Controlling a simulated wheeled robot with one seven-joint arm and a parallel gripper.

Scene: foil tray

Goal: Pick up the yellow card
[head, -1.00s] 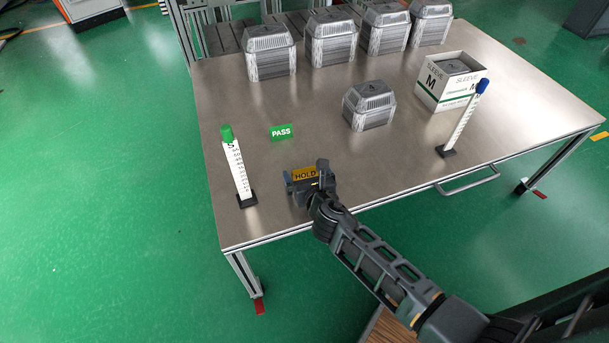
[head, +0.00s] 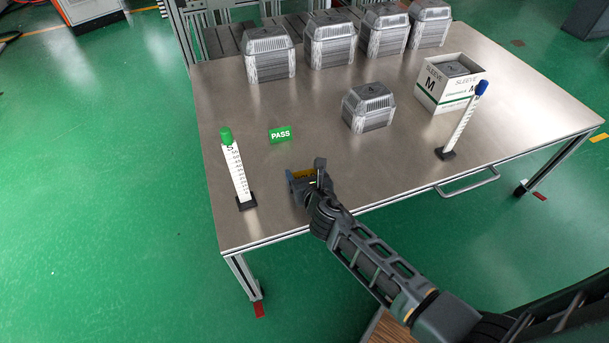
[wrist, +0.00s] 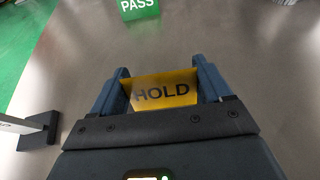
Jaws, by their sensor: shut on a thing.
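The yellow card (wrist: 163,90), marked HOLD, sits between the two fingers of my gripper (wrist: 161,85) in the wrist view. My gripper is shut on it, with a finger at each side edge. In the head view my gripper (head: 305,176) is over the front part of the table, and only a strip of the yellow card (head: 302,174) shows. My gripper hides the rest of the card there. I cannot tell whether the card touches the table.
A green PASS card (head: 281,135) stands behind my gripper on the metal table (head: 230,180). A green-topped post (head: 238,175) is at left, a blue-topped post (head: 462,122) at right. Stacked foil trays (head: 368,108) and a SLEEVE box (head: 450,85) stand farther back. Table space around my gripper is clear.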

